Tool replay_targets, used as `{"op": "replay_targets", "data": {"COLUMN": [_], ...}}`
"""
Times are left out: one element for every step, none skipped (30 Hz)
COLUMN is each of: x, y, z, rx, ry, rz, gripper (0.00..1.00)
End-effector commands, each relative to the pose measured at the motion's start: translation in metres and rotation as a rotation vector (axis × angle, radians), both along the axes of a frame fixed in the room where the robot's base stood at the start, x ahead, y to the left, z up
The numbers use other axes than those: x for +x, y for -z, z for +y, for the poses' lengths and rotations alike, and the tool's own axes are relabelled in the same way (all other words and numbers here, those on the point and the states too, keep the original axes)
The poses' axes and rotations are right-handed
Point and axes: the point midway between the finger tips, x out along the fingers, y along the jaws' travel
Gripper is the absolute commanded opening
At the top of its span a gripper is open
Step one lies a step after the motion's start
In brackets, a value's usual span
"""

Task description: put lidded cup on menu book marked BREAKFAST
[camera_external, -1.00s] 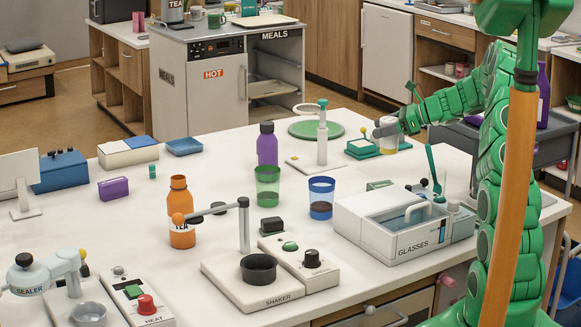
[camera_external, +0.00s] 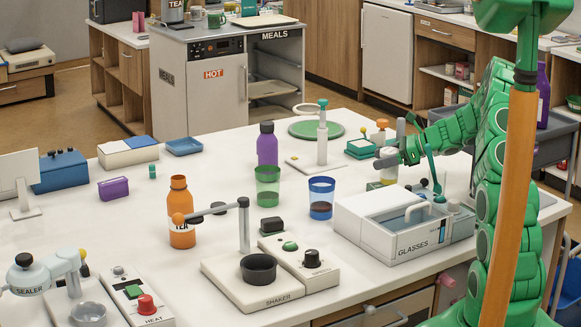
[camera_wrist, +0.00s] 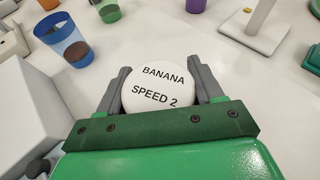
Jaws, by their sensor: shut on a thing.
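The lidded cup (camera_external: 389,174) is pale with a white lid; in the wrist view the lid (camera_wrist: 160,88) reads BANANA SPEED 2. My gripper (camera_wrist: 163,88) is shut on it, one finger on each side. In the outside view my gripper (camera_external: 390,157) holds the cup from above, behind the GLASSES box. I cannot tell whether the cup's bottom touches anything. No BREAKFAST mark is readable, so I cannot tell which thing is that menu book.
The GLASSES box (camera_external: 372,232) stands in front of the cup. A blue tumbler (camera_external: 321,198) and green tumbler (camera_external: 267,187) are to the left. An orange-capped bottle (camera_external: 380,130) and a white stand (camera_external: 322,145) are behind. White table is clear between the tumblers and the cup.

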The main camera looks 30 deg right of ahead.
Motion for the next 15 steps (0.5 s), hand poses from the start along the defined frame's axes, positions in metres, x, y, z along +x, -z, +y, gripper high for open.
{"op": "replay_targets", "data": {"x": [0.0002, 0.0002, 0.0002, 0.0002, 0.0002, 0.0001, 0.0002, 0.0002, 0.0002, 0.0001, 0.0001, 0.0001, 0.0000, 0.0001, 0.0001], "y": [-0.0008, -0.0011, -0.0011, -0.0012, -0.0012, -0.0008, -0.0002, 0.0004, 0.0011, 0.0009, 0.0008, 0.0007, 0.0007, 0.0007, 0.0007], "z": [-0.0002, -0.0001, -0.0001, -0.0001, -0.0001, 0.0001, 0.0001, 0.0002, 0.0001, 0.0000, 0.0000, 0.0001, 0.0001, 0.0001, 0.0001], "rx": [0.000, 0.000, 0.000, 0.000, 0.000, 0.000, 0.000, 0.000, 0.000, 0.000, 0.000, 0.000, 0.000, 0.000, 0.000], "ry": [0.000, 0.000, 0.000, 0.000, 0.000, 0.000, 0.000, 0.000, 0.000, 0.000, 0.000, 0.000, 0.000, 0.000, 0.000], "rz": [-0.002, -0.002, -0.002, -0.002, -0.002, -0.002, -0.002, -0.001, -0.001, -0.002, -0.002, -0.001, -0.001, -0.001, -0.001], "gripper": [0.27, 0.27, 0.27, 0.27, 0.27, 0.27, 0.27, 0.27, 0.67, 0.72, 0.77, 0.83, 0.87, 0.92, 0.92]}}
